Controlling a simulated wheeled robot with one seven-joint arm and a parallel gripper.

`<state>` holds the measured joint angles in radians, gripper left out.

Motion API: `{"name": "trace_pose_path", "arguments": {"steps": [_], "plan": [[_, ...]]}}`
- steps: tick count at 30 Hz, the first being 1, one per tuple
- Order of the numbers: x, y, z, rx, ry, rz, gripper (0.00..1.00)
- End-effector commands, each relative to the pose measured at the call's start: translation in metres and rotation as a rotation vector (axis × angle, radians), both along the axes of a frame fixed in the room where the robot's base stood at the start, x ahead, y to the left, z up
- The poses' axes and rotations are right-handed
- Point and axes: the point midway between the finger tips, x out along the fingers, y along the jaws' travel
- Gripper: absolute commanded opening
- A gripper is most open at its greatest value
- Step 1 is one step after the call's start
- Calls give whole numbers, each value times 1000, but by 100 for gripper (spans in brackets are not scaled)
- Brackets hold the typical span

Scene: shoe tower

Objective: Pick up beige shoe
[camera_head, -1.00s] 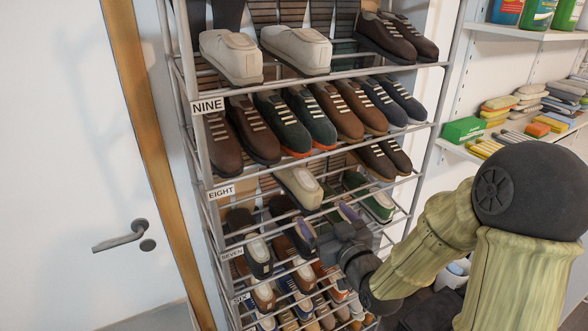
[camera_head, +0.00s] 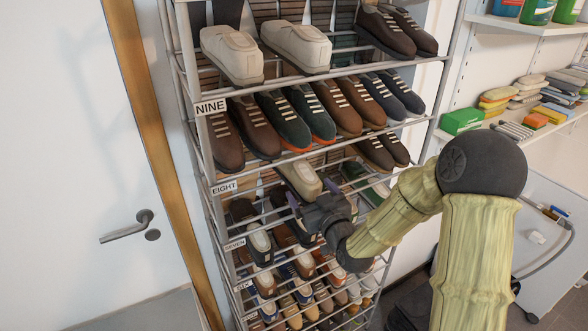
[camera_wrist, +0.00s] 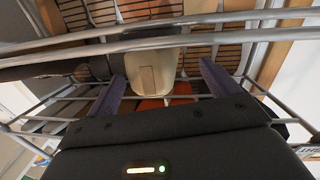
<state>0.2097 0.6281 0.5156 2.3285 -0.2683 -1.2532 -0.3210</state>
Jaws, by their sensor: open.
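A single beige shoe (camera_head: 300,179) rests on the rack level labelled EIGHT, its toe towards the front. My gripper (camera_head: 312,194) is open and empty just in front of and below its toe in the head view. In the wrist view the beige shoe (camera_wrist: 152,75) shows between the two purple fingers of my gripper (camera_wrist: 160,86), with a gap on each side. Its far part is hidden behind the rack's rails. Another pair of beige shoes (camera_head: 297,46) stands on the top visible level.
The metal shoe rack (camera_head: 205,150) has thin front rails close around my gripper; rails also cross the wrist view (camera_wrist: 150,43). A green shoe (camera_head: 368,184) and brown shoes (camera_head: 375,153) are nearby. A door (camera_head: 75,150) is at left, wall shelves (camera_head: 510,130) at right.

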Motion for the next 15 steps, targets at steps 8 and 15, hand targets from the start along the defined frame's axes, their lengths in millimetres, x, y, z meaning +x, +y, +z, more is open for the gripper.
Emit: {"name": "trace_pose_path", "arguments": {"steps": [8, 15], "plan": [[31, 13, 1, 2, 0, 1, 87], [43, 19, -2, 0, 0, 1, 87]]}}
